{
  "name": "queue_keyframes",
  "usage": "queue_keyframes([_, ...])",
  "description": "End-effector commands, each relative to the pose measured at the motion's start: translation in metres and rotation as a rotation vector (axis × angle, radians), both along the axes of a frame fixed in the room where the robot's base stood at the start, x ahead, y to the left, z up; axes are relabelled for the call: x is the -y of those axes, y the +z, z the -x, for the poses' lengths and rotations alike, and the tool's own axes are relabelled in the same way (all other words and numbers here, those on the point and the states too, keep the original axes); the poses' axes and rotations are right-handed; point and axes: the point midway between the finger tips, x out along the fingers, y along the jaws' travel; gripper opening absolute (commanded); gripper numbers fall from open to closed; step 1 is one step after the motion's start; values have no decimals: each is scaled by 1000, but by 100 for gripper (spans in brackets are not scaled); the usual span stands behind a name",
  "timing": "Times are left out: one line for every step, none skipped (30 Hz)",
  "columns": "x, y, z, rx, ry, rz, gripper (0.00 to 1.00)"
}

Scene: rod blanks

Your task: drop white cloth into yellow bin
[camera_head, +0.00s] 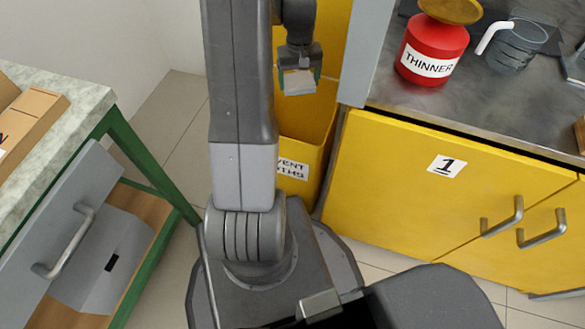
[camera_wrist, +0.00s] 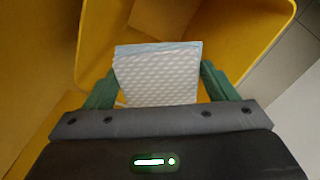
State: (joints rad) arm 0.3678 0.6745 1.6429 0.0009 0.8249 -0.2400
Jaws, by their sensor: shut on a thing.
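The white cloth (camera_wrist: 158,73) is a folded, patterned piece with a pale blue edge. My gripper (camera_wrist: 155,90) is shut on it, with a green finger at each side. In the head view my gripper (camera_head: 299,80) holds the cloth (camera_head: 297,81) above the open yellow bin (camera_head: 313,161). The bin stands on the floor beside the yellow cabinet, with a partly hidden label on its front. In the wrist view the bin's rim (camera_wrist: 283,22) and inside show below and around the cloth. My arm hides part of the bin in the head view.
A yellow cabinet (camera_head: 400,175) marked 1 stands right of the bin, its metal top holding a red THINNER can (camera_head: 432,50) and a clear jug (camera_head: 515,45). A green-framed bench (camera_head: 88,105) with a cardboard box (camera_head: 30,120) and an open grey drawer (camera_head: 65,230) is at left.

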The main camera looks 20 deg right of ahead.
Motion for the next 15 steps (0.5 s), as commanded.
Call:
queue_keyframes([0,-9,0,0,0,0,58])
queue_keyframes([0,-11,0,0,0,0,58])
queue_keyframes([0,-12,0,0,0,0,58])
queue_keyframes([0,-13,0,0,0,0,58])
queue_keyframes([0,-13,0,1,0,0,58])
queue_keyframes([0,-13,0,1,0,0,58])
queue_keyframes([0,-13,0,1,0,0,58])
queue_keyframes([0,-13,0,1,0,0,58])
queue_keyframes([0,-13,0,1,0,0,58])
queue_keyframes([0,-12,0,1,0,0,58])
queue_keyframes([0,-12,0,1,0,0,58])
queue_keyframes([0,-12,0,1,0,0,58])
queue_keyframes([0,-12,0,1,0,0,85])
queue_keyframes([0,-12,0,0,0,0,91])
queue_keyframes([0,-12,0,0,0,0,99])
